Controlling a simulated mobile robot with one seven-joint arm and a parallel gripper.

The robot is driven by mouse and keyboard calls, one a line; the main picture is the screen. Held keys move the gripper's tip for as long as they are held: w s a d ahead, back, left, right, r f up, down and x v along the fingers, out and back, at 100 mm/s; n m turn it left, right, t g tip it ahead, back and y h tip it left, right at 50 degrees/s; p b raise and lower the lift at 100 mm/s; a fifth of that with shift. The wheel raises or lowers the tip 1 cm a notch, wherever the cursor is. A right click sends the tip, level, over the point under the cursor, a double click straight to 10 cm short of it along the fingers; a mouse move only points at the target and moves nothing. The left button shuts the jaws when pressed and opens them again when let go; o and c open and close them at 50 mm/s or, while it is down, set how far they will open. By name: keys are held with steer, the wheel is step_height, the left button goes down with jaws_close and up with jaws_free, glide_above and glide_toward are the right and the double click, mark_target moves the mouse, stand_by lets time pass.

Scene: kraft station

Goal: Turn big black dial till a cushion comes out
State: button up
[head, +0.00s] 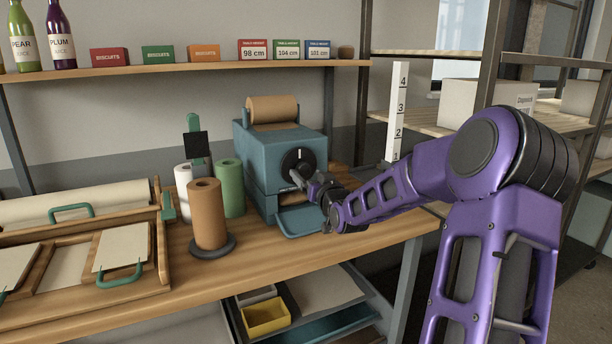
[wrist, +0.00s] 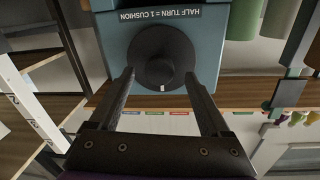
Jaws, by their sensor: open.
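The big black dial (head: 298,164) is on the front of a blue machine (head: 257,165), with a brown paper roll (head: 272,109) on top. Its white mark points up in the head view. The wrist view is upside down; there the dial (wrist: 157,62) shows with its mark at the lower edge. My gripper (wrist: 159,76) is open, one finger on each side of the dial's lower part in that view. I cannot tell whether the fingers touch it. In the head view my gripper (head: 304,180) is at the dial. The machine's front tray (head: 306,222) is partly hidden by my gripper.
A label (wrist: 160,22) on the machine reads "HALF TURN = 1 CUSHION". A brown roll (head: 208,215) and green roll (head: 229,188) stand left of the machine. A white height scale (head: 397,112) stands to its right. A shelf (head: 180,68) runs above.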

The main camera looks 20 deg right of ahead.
steer(key=shift+w+d, duration=0.1)
steer(key=shift+w, duration=1.05)
jaws_close()
